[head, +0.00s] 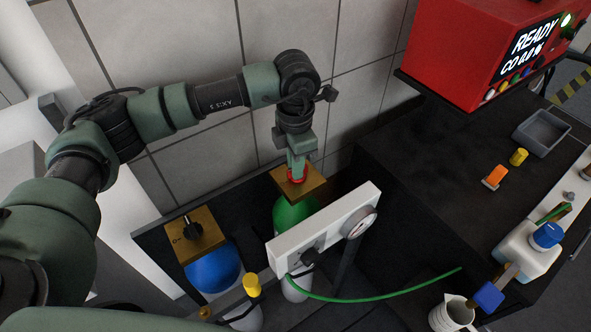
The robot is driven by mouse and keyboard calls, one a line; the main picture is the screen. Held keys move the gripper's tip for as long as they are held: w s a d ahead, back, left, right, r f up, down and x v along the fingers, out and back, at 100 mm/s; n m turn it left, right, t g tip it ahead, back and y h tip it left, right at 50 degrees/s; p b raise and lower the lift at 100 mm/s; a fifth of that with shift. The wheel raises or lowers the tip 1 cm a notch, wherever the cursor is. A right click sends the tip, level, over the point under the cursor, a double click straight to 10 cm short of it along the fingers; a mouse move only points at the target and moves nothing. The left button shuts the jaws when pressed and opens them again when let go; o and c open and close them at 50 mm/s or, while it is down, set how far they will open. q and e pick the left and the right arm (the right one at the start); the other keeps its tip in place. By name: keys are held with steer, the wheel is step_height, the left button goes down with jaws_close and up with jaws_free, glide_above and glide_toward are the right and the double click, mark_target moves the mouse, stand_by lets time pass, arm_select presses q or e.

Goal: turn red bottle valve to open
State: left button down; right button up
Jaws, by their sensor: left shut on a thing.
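A green-topped gas bottle (291,213) stands in a dark rack, with a brass-coloured square plate (316,189) at its top. A red valve knob (296,179) sits above that plate. My left gripper (296,172) points straight down from above and is shut on the red valve, hiding most of it. The valve's turn position cannot be read. My right gripper is not in view.
A blue-topped bottle (214,270) with a black valve (191,228) stands to the left. A white panel (328,228) with a gauge (360,224) and green hose (385,297) is in front. A red analyser (462,50) reads "READY CO 0.0 %".

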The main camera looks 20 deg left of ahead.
arm_select(q)
steer(key=shift+n+b, duration=0.6)
steer(key=shift+n, duration=0.6)
steer(key=shift+r, duration=0.1)
steer(key=c, duration=1.5)
jaws_free()
steer(key=shift+o, duration=0.2)
step_height(320, 180, up, 6)
steer(key=shift+r+b, duration=0.2)
steer(key=shift+b, duration=0.5)
steer(key=shift+r, duration=0.7)
